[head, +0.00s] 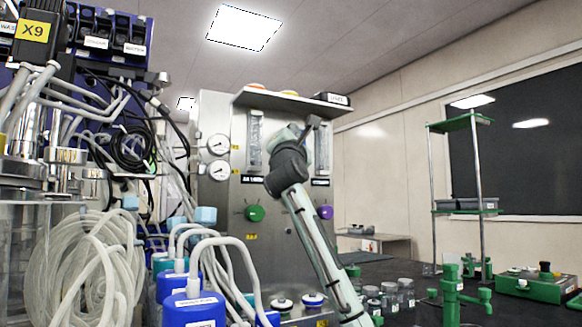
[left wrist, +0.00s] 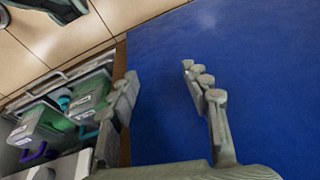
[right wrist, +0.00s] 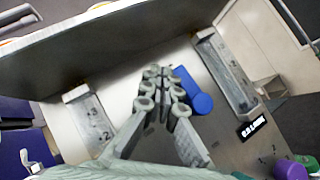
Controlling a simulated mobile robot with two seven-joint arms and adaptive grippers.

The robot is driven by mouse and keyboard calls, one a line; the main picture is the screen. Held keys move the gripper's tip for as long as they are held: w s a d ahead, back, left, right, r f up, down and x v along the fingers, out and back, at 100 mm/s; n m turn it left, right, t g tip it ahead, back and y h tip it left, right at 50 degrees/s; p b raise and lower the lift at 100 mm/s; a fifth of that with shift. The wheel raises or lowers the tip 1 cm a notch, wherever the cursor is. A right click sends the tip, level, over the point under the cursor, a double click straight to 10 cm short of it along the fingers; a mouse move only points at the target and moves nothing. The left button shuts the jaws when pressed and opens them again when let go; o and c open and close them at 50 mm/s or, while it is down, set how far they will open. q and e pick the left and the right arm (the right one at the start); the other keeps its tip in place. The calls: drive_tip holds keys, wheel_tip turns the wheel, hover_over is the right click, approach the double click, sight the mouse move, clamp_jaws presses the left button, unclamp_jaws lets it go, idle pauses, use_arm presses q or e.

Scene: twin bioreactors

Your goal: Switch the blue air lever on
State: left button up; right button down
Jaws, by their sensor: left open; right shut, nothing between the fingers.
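The blue air lever (right wrist: 193,90) shows in the right wrist view as a short blue cylinder against the grey metal panel. My right gripper (right wrist: 160,88) is shut and empty, with its fingertips just left of the lever; whether they touch it I cannot tell. In the head view my right gripper (head: 308,130) is up in front of the steel panel (head: 213,130), between the two flow tubes, and I cannot make out the lever there. My left gripper (left wrist: 162,82) is open and empty above a blue surface in the left wrist view.
A green knob (head: 256,213) and a purple knob (head: 326,212) sit lower on the panel. A shelf (head: 300,103) juts out above. Blue-capped bottles (head: 195,308) and coiled tubing (head: 80,265) crowd the left. Jars (head: 389,297) and a green stand (head: 452,290) stand on the dark bench.

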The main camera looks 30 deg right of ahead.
idle(0.3)
drive_tip(key=v, duration=0.7)
drive_tip(key=shift+s+f, duration=0.15)
drive_tip(key=shift+s, duration=0.1)
drive_tip(key=shift+a, duration=0.1)
